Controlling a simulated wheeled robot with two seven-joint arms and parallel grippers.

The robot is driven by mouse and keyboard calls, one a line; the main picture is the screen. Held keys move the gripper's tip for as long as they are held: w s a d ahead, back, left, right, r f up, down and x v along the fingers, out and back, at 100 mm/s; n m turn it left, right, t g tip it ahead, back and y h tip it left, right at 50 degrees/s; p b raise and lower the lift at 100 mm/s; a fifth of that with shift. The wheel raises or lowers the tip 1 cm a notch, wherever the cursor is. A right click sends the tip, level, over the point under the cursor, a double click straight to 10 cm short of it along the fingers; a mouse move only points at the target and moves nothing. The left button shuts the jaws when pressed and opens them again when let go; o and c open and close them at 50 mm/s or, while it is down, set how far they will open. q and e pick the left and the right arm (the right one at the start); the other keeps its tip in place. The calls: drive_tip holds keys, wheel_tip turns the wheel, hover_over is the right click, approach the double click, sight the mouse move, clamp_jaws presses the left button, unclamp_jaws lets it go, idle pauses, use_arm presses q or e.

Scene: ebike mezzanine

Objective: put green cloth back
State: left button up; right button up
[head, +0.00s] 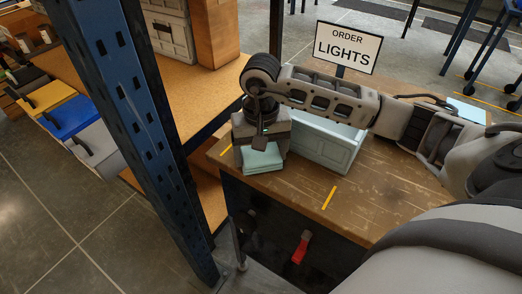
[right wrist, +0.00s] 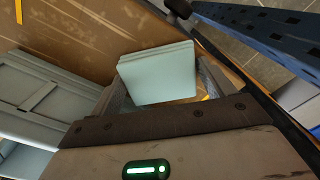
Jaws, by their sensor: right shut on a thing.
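The green cloth (head: 262,161) is a pale green folded stack near the left end of the wooden bench top (head: 345,210). My right gripper (head: 262,143) points down over it and is shut on it. In the right wrist view the cloth (right wrist: 158,78) sticks out between the fingers, its folded layers showing at the top edge. Part of the cloth is hidden by the gripper. I cannot tell whether its underside touches the bench. My left gripper is not in view.
A pale blue-green bin (head: 322,148) stands on the bench just right of the gripper. An order sign reading LIGHTS (head: 347,47) stands behind. A blue rack post (head: 140,130) rises left of the bench. A yellow strip (head: 328,197) marks clear bench top.

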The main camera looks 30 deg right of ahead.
sight(261, 156)
drive_tip(key=shift+f, duration=0.3)
drive_tip(key=o, duration=0.9)
drive_tip(key=shift+r, duration=0.15)
drive_tip(key=shift+r, duration=0.1)
drive_tip(key=shift+r, duration=0.25)
wheel_tip(261, 156, up, 12)
drive_tip(key=shift+f+b, duration=0.15)
drive_tip(key=shift+b, duration=0.4)
